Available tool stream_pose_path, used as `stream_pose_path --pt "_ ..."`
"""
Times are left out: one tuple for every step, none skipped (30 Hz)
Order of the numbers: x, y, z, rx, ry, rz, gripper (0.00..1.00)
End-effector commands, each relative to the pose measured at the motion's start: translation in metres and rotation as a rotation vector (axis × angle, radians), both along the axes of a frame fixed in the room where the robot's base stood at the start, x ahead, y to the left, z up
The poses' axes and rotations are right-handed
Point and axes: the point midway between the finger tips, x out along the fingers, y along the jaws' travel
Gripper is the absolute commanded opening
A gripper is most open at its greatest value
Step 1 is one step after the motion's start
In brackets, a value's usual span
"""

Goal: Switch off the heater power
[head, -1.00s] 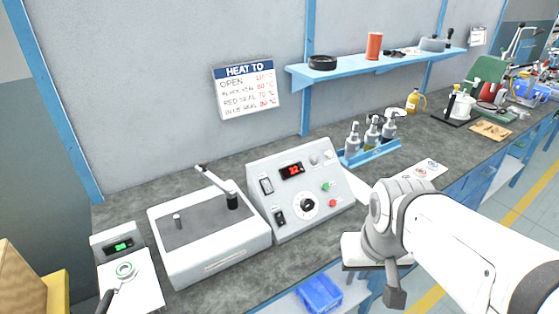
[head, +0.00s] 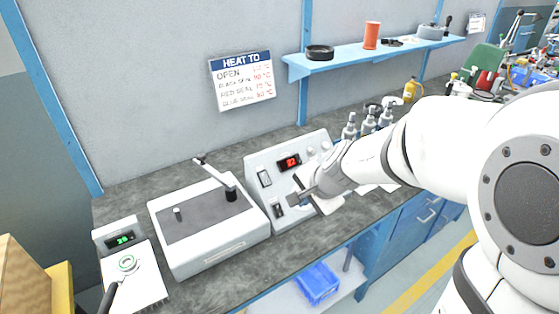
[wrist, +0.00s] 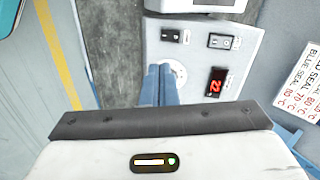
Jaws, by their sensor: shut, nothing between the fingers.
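The sloped grey control box (head: 254,161) stands on the bench with a red display (head: 289,162) reading 22. At its left side are an upper rocker switch (head: 264,179) and a lower dark switch (head: 278,210). In the wrist view the upper switch (wrist: 223,41) and lower switch (wrist: 171,36) are both clear; I cannot read a heater label or tell their positions. My gripper (head: 293,200) is shut and empty in front of the box. In the wrist view its blue-grey fingers (wrist: 160,72) overlap the white dial (wrist: 178,72), apart from both switches. Contact cannot be told.
A flat grey unit with a lever (head: 205,256) stands just left of the box. A small green display (head: 122,239) is further left. Spray bottles (head: 368,126) stand to the right behind my arm. A HEAT TO sign (head: 242,82) hangs on the wall.

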Motion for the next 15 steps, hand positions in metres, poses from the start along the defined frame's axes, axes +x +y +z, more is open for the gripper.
stream_pose_path --pt "0.009 0.004 -0.002 0.024 0.007 -0.044 0.00" --pt "0.012 0.005 -0.004 0.036 0.009 -0.068 0.00" --pt "0.016 0.007 -0.005 0.049 0.010 -0.092 0.00" --pt "0.018 0.007 -0.006 0.054 0.010 -0.104 0.00" --pt "0.019 0.008 -0.007 0.059 0.012 -0.113 0.00" --pt "0.020 0.008 -0.007 0.063 0.012 -0.120 0.00" --pt "0.020 0.008 -0.007 0.064 0.012 -0.122 0.00" --pt "0.020 0.008 -0.007 0.065 0.012 -0.123 0.00" --pt "0.020 0.008 -0.007 0.065 0.011 -0.122 0.00" --pt "0.020 0.008 -0.007 0.064 0.012 -0.121 0.00" --pt "0.020 0.008 -0.007 0.063 0.011 -0.120 0.00" --pt "0.020 0.008 -0.007 0.063 0.011 -0.120 0.00" --pt "0.020 0.008 -0.007 0.063 0.011 -0.120 0.00" --pt "0.020 0.008 -0.007 0.063 0.011 -0.120 0.00" --pt "0.020 0.009 -0.008 0.063 0.011 -0.119 0.00"
